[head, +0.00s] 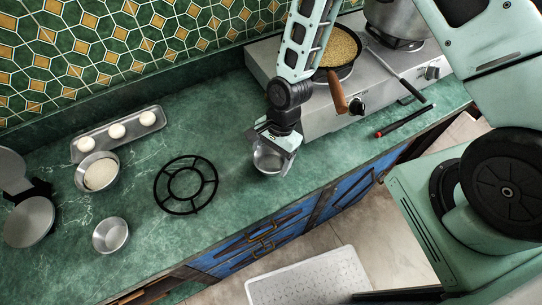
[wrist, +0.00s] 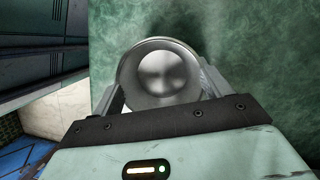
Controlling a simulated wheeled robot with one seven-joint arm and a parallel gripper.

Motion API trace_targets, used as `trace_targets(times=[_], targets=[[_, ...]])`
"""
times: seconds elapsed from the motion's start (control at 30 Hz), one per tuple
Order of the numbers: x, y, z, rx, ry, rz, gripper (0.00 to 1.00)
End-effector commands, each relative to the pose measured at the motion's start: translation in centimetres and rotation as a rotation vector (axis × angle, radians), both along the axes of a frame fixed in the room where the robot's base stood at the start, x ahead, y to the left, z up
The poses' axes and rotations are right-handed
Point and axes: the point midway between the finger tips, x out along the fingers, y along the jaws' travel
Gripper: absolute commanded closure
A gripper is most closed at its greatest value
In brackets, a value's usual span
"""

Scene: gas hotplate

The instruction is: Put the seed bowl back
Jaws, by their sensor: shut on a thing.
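My gripper (head: 276,146) is shut on a small metal bowl (head: 266,161), taken as the seed bowl, near the front edge of the green counter, in front of the hotplate. In the wrist view the bowl (wrist: 158,75) sits between the two fingers of my gripper (wrist: 160,88); its inside looks empty. I cannot tell whether its base touches the counter. A pan (head: 341,48) of yellowish grains with a wooden handle stands on the hotplate (head: 310,113).
A black round trivet (head: 186,185) lies left of my gripper. Further left are an empty metal bowl (head: 110,235), a bowl of pale contents (head: 99,173) and a tray (head: 78,153) with white pieces. A red-and-black stick (head: 404,121) lies right, near the counter edge.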

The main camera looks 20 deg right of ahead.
Motion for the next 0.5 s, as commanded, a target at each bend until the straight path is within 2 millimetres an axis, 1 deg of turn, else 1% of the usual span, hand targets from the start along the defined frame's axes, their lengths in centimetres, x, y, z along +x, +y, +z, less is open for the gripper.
trace_targets(times=[0.1,0.47,0.5], targets=[[-0.03,0.01,-0.8,0.0,0.001,0.001,0.46],[0.0,-0.02,-1.28,0.0,0.0,0.001,0.46],[0.01,-0.01,-1.32,0.001,-0.001,0.001,0.2]])
